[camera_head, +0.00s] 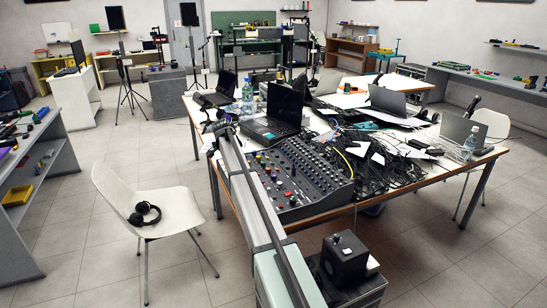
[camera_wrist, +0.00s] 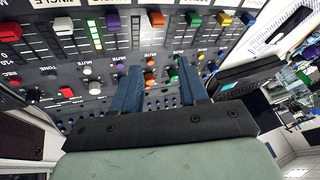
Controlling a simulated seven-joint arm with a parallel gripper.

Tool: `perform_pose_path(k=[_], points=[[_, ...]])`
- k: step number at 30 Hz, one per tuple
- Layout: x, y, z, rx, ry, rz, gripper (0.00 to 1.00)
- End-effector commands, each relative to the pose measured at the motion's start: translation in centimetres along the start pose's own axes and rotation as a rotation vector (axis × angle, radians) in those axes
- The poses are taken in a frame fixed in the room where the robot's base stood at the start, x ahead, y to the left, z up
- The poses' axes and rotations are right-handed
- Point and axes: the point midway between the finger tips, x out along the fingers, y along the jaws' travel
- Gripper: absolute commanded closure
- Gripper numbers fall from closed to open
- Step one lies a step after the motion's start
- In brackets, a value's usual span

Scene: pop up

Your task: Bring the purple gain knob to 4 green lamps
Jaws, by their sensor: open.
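The mixing desk (camera_head: 300,178) lies on the near part of the white table in the head view. In the wrist view, its panel carries a purple cap (camera_wrist: 113,21) at the upper left and a smaller purple knob (camera_wrist: 119,65) below it. I cannot tell for sure which is the gain knob. A lamp strip (camera_wrist: 96,36) left of the purple cap glows green; its lamps are too small to count. My gripper (camera_wrist: 160,70) is open and empty, its two blue fingers apart over the lower panel, to the right of and below the purple cap.
In the wrist view, white (camera_wrist: 62,27), orange (camera_wrist: 157,19) and yellow (camera_wrist: 224,18) caps flank the purple one, with small knobs below. In the head view, tangled black cables (camera_head: 385,165) and a laptop (camera_head: 283,108) crowd the desk. A white chair (camera_head: 165,210) stands left.

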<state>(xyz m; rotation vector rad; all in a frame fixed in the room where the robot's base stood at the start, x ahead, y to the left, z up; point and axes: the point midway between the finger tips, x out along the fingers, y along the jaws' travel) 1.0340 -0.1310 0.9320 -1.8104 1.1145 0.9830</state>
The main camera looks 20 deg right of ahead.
Motion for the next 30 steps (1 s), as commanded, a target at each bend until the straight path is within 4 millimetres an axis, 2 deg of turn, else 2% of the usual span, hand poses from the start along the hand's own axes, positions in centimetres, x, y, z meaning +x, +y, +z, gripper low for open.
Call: perform_pose_path(k=[1,6,9,13,19,23,30], points=[[0.8,0.5,-2.2,0.118,-0.034,0.036,0.56],[2.8,3.5,-7.2,0.519,-0.147,0.178,0.56],[3.5,5.2,-9.7,0.719,-0.194,0.263,0.56],[4.0,6.9,-12.0,0.908,-0.232,0.352,0.56],[4.3,8.1,-13.4,1.037,-0.254,0.419,0.56],[4.7,8.3,-13.2,1.048,-0.255,0.425,0.56],[6.9,8.9,-12.2,1.046,-0.255,0.424,0.56]])
